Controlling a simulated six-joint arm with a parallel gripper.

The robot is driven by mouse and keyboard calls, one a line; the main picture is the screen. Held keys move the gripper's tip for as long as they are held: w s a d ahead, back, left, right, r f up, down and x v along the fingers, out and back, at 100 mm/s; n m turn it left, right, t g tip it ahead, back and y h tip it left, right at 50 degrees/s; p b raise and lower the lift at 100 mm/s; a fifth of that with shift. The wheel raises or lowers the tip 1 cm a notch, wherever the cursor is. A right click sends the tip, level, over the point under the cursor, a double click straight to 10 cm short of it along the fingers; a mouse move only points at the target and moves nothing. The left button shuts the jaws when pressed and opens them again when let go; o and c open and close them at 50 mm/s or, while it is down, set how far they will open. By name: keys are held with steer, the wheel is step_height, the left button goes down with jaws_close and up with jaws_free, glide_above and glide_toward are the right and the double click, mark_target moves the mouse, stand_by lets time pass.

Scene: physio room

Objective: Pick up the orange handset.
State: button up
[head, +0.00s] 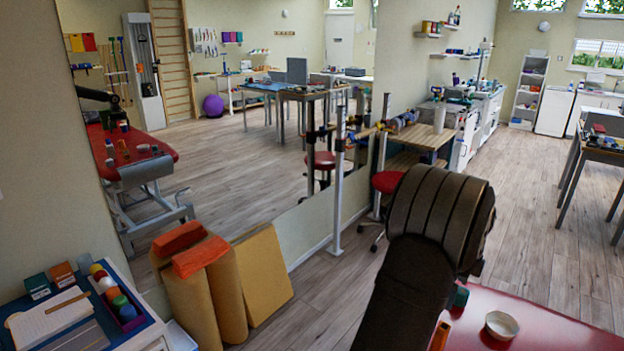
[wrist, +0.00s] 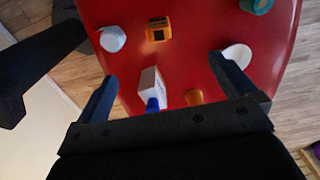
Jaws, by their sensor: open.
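The orange handset (wrist: 159,29), a small orange block with a dark square on its face, lies on the red padded top (wrist: 190,70) in the wrist view. My gripper (wrist: 163,67) is open, its two dark fingers spread wide, with the handset beyond the fingertips and between their lines, apart from both. In the head view my dark arm covers much of the red top (head: 560,325). An orange piece (head: 440,335) shows beside the arm there; I cannot tell whether it is the handset.
Near the handset are a white round item (wrist: 112,39), a white box (wrist: 150,84), a blue item (wrist: 152,104), another orange item (wrist: 194,97), a white bowl (wrist: 238,55) and a teal roll (wrist: 257,5). Red surface is bare around the handset.

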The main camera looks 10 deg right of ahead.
stand_by(0.4)
steer(key=c, duration=1.1)
steer(key=s+a+n+t+h, duration=0.35)
steer(key=a+n, duration=0.25)
steer(key=n, duration=1.1)
steer(key=shift+g, duration=0.35)
steer(key=x, duration=1.1)
steer(key=shift+s+d+f, duration=0.15)
steer(key=shift+d+f, duration=0.15)
steer(key=shift+d+x, duration=0.2)
steer(key=shift+x, duration=2.45)
